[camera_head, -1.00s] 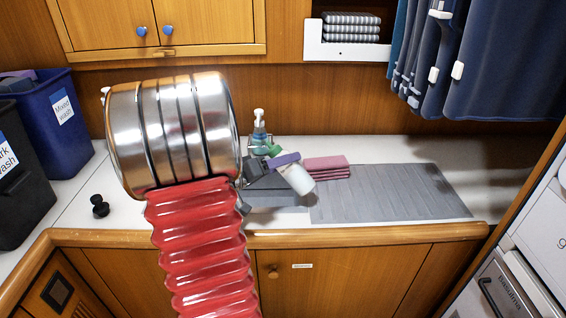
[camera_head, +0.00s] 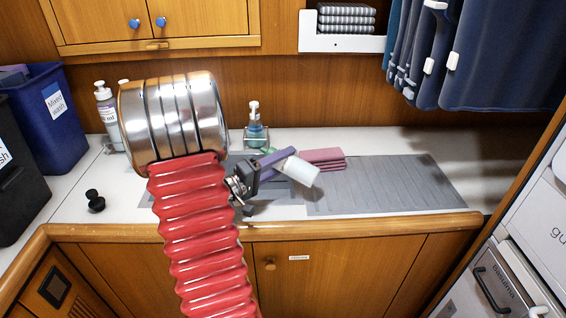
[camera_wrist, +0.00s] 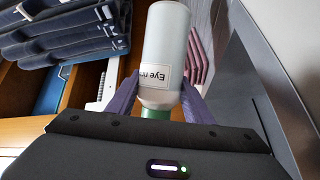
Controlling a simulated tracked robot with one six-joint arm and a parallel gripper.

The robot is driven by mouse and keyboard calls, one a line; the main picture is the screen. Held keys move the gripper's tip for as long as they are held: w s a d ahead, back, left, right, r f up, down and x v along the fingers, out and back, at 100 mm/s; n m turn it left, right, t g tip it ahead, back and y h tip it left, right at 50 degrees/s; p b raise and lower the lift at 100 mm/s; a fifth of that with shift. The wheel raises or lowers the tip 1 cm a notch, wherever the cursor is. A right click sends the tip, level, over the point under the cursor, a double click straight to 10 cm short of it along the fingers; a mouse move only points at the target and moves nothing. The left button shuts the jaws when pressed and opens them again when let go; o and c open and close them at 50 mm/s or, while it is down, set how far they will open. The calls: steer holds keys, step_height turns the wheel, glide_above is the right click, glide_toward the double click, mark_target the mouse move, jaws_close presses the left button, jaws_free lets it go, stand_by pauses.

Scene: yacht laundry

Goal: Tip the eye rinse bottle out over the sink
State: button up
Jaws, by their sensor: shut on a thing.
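The eye rinse bottle (camera_head: 303,172) is white and sits between the purple fingers of my gripper (camera_head: 280,162). In the head view it is tilted, its white end pointing to the lower right. In the wrist view the bottle (camera_wrist: 166,48) shows part of a label reading "Eye rin", with its green end toward the palm. My gripper (camera_wrist: 160,100) is shut on it there. The grey sink (camera_head: 283,196) lies in the counter below the gripper and bottle, partly hidden by my arm. Whether any liquid comes out cannot be seen.
A ribbed grey mat (camera_head: 390,187) lies right of the sink. A white pump bottle (camera_head: 107,115), a black knob-like object (camera_head: 95,200) and a blue bin (camera_head: 48,115) are left. Dark clothes (camera_head: 500,55) hang at right.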

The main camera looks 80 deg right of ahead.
steer(key=shift+w+d+r+n, duration=0.1)
steer(key=shift+w+r+n, duration=0.15)
steer(key=shift+n, duration=0.15)
steer(key=shift+f+n+g+h, duration=0.3)
steer(key=shift+n+h, duration=0.3)
steer(key=shift+n, duration=0.4)
steer(key=shift+r+n+h, duration=0.3)
steer(key=shift+r+n, duration=0.45)
steer(key=shift+n, duration=0.15)
steer(key=shift+w+r+n+h, duration=0.2)
steer(key=shift+r+n+h, duration=0.3)
steer(key=shift+r+n, duration=0.65)
steer(key=shift+w+d+r+n+t+h, duration=0.15)
steer(key=shift+r+n+h, duration=0.2)
steer(key=shift+n, duration=0.3)
steer(key=shift+w+r+n+t+h, duration=0.25)
steer(key=shift+r+n, duration=0.1)
steer(key=shift+n, duration=0.3)
steer(key=shift+w+d+r+n+t+h, duration=0.1)
steer(key=shift+r+n+h, duration=0.25)
steer(key=shift+n, duration=0.3)
steer(key=shift+w+d+r+n+t+h, duration=0.1)
steer(key=shift+w+r+n+t+h, duration=0.15)
steer(key=shift+n, duration=0.45)
steer(key=shift+w+r+n+t+h, duration=0.2)
steer(key=shift+n+h, duration=0.05)
steer(key=shift+n, duration=0.45)
steer(key=shift+w+d+r+n+t+h, duration=0.1)
steer(key=shift+w+r+n+t+h, duration=0.15)
steer(key=shift+n, duration=0.45)
